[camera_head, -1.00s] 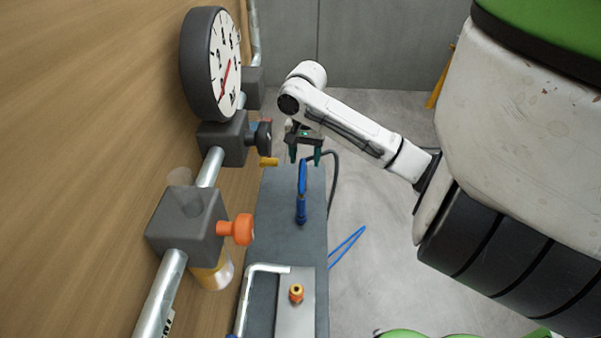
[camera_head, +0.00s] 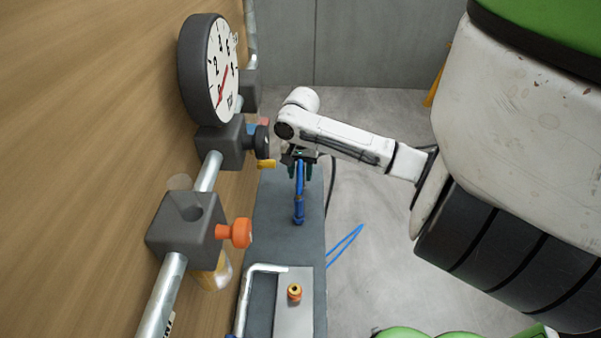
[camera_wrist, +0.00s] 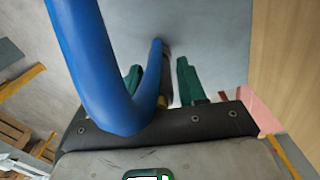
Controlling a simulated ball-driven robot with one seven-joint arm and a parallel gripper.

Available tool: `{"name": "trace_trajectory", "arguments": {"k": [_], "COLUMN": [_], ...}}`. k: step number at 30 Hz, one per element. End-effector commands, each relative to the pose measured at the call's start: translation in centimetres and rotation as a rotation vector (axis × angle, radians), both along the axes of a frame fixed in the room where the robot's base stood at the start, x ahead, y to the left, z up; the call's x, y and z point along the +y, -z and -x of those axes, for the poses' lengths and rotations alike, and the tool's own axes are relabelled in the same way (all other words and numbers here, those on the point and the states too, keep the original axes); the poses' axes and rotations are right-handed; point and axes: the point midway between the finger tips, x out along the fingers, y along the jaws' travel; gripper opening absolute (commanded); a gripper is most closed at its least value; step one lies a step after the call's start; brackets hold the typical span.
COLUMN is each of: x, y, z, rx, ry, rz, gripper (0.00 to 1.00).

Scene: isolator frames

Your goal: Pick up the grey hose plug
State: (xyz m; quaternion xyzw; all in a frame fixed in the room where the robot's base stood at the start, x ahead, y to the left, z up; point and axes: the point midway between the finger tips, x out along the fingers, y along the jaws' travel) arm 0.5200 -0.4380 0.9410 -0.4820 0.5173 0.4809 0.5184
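My gripper (camera_head: 300,172) points down over the grey bench, at the upper end of a blue hose (camera_head: 299,205). In the wrist view, its two green fingers (camera_wrist: 161,80) stand apart. A slim dark grey piece with a brass-coloured part, seemingly the grey hose plug (camera_wrist: 167,68), shows between them at the hose's end. A gap shows on either side of it, so the fingers look open around it. The blue hose (camera_wrist: 95,70) loops close in front of the wrist camera and hides part of the plug. The plug cannot be made out in the head view.
The grey bench (camera_head: 267,215) carries a metal plate with a brass fitting (camera_head: 294,292) and a bent pipe (camera_head: 248,290). To the left, a wooden wall bears a gauge (camera_head: 222,70), pipe blocks and an orange knob (camera_head: 236,233). A blue line (camera_head: 346,243) lies to the bench's right.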

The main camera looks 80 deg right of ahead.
Motion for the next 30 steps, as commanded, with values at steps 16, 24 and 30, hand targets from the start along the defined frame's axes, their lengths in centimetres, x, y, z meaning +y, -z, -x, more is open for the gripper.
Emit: {"name": "trace_trajectory", "arguments": {"k": [16,24,30], "x": [0.0,0.0,0.0], "y": [-0.1,-0.4,-2.1], "z": [0.0,0.0,-0.1], "rx": [0.0,-0.001,-0.003], "ry": [0.0,0.0,-0.001], "rz": [0.0,0.0,0.0], "gripper": [0.0,0.0,0.0]}}
